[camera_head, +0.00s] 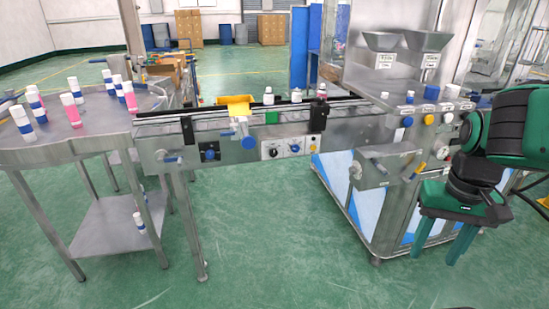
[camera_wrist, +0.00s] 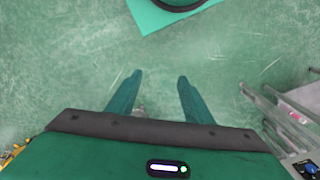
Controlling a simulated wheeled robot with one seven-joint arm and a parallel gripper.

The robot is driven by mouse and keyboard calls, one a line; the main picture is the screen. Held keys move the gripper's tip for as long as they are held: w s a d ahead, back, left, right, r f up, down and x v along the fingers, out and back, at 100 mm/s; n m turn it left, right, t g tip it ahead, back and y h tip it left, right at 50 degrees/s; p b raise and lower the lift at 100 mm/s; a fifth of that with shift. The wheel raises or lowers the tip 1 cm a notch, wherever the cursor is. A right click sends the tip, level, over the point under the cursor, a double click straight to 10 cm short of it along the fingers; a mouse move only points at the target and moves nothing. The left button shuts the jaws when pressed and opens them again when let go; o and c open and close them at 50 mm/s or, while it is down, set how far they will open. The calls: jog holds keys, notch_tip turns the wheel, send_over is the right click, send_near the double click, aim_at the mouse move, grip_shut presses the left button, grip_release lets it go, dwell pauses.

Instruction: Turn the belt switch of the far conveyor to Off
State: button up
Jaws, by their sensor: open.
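A steel conveyor (camera_head: 190,126) runs from the round table to the filling machine in the head view. I cannot tell which knob is the far conveyor's belt switch, and the labels are too small to read. My gripper (camera_head: 434,258) hangs at the right, pointing down, open and empty, apart from the conveyor. In the wrist view its fingers (camera_wrist: 160,77) are spread over bare green floor.
The filling machine (camera_head: 345,206), with hoppers and several knobs, stands between the conveyor panel and my gripper. A round steel table (camera_head: 55,148) with several bottles is at left. In the wrist view, metal framework (camera_wrist: 277,112) and a blue knob (camera_wrist: 311,168) are at lower right.

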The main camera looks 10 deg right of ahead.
jog(key=w+d+f+n+t+h, duration=0.1)
jog(key=w+d+f+h, duration=0.15)
jog(key=w, duration=0.65)
jog(key=w+d+f+n+t+h, duration=0.1)
jog(key=w+d+f+t+h, duration=0.15)
jog(key=w, duration=0.65)
jog(key=w+d+f+n+t+h, duration=0.1)
jog(key=w+d+f, duration=0.2)
jog(key=w, duration=0.6)
jog(key=n+t+y, duration=0.3)
jog(key=t+y, duration=0.3)
jog(key=t, duration=0.8)
send_near(274, 153)
jog(key=shift+g, duration=0.25)
jog(key=w, duration=0.4)
jog(key=shift+w+r, duration=0.15)
jog(key=shift+r, duration=0.05)
jog(key=shift+w+r, duration=0.1)
jog(key=shift+w, duration=1.8)
